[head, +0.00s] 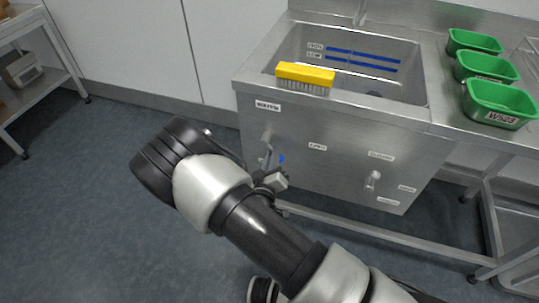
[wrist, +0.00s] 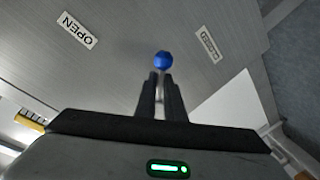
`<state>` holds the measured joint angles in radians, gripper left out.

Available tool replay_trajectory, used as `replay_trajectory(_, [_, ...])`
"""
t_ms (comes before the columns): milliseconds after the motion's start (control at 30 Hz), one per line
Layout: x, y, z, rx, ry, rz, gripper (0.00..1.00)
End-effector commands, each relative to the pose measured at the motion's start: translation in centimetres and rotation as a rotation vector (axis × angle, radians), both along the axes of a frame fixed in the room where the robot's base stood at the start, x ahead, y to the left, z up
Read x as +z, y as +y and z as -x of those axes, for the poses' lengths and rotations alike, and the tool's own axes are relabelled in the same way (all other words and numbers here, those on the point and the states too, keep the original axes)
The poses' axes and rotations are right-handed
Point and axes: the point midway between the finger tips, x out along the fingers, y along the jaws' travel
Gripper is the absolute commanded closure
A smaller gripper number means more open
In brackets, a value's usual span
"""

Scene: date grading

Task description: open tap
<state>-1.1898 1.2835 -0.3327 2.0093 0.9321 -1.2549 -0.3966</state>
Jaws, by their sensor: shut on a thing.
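The tap handle is a thin lever with a round blue knob (wrist: 163,60) at its end, in front of the sink's steel front panel (head: 335,123). A bit of the blue knob (head: 281,158) also shows in the head view, beside my gripper. In the wrist view my gripper (wrist: 160,80) has its two dark fingers closed on the lever just below the knob. An OPEN label (wrist: 78,30) is left of the knob and a CLOSED label (wrist: 207,44) is right of it. My arm partly hides the handle in the head view.
The sink (head: 243,80) has a yellow brush (head: 305,74) on its front rim. Green trays (head: 484,103) stand on the right counter. A small fitting (head: 373,180) sticks out of the panel to the right. A shelf (head: 52,28) stands far left. The floor between is clear.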

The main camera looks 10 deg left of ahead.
Motion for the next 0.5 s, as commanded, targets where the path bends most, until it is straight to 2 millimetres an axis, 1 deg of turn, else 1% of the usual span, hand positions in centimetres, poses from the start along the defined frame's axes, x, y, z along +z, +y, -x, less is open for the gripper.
replay_trajectory(500, [2.1, -1.2, 0.2, 0.001, 0.040, 0.484, 1.00])
